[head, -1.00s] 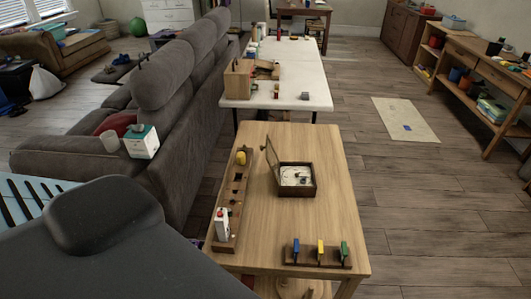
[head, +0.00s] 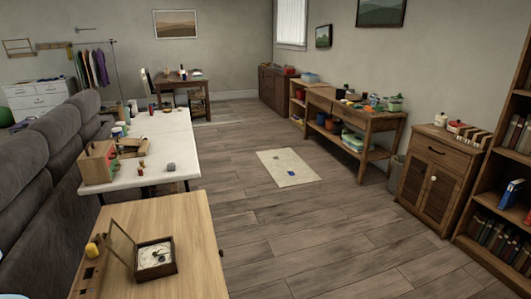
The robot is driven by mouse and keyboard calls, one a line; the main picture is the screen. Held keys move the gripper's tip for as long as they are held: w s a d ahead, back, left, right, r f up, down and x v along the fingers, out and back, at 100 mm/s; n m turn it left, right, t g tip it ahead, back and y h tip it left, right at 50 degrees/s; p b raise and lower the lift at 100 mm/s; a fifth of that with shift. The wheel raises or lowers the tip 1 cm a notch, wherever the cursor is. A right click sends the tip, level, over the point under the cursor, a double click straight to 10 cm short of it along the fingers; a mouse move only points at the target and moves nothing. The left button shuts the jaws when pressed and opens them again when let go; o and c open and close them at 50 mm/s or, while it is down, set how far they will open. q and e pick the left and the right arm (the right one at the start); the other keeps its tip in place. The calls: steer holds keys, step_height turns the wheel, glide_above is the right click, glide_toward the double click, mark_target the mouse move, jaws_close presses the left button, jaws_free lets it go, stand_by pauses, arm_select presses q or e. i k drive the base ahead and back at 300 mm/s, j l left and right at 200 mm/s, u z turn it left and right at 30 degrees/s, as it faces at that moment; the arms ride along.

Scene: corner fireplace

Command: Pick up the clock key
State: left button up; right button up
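I cannot make out a clock key in the head view. An open wooden box (head: 155,262) with a raised framed lid stands on the light wooden table (head: 190,218) at the lower left. Pale and dark small contents show inside it, too small to tell apart. Neither of my grippers is in view.
A white table (head: 170,130) with a wooden case (head: 97,165) and small items stands behind the wooden table. A grey sofa (head: 60,150) lines the left. A pale mat (head: 288,168) lies on open floor. A workbench (head: 355,128), cabinet (head: 440,185) and bookshelf (head: 505,200) stand right.

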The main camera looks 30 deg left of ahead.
mark_target(97, 239)
steer(key=i+l+z, duration=0.4)
steer(key=i+l, duration=0.3)
steer(key=i+u, duration=0.45)
steer(key=i+l+u, duration=0.4)
steer(key=i, duration=0.2)
steer(key=i+u, duration=0.25)
steer(key=u, duration=0.15)
steer(key=i+u, duration=0.55)
steer(key=u, duration=0.25)
steer(key=i+l+u, duration=0.1)
steer(key=i+u, duration=0.25)
steer(key=i+l+u, duration=0.1)
steer(key=u, duration=0.25)
steer(key=i+l+u, duration=0.2)
steer(key=u, duration=0.15)
steer(key=i+l+u, duration=0.25)
steer(key=u, duration=0.15)
steer(key=i+l+u, duration=0.15)
steer(key=l+u, duration=0.2)
steer(key=i+l+u, duration=0.2)
steer(key=l, duration=0.3)
steer(key=l+u, duration=0.25)
steer(key=l, duration=0.25)
steer(key=i+l+u, duration=0.2)
steer(key=l, duration=0.35)
steer(key=k, duration=0.1)
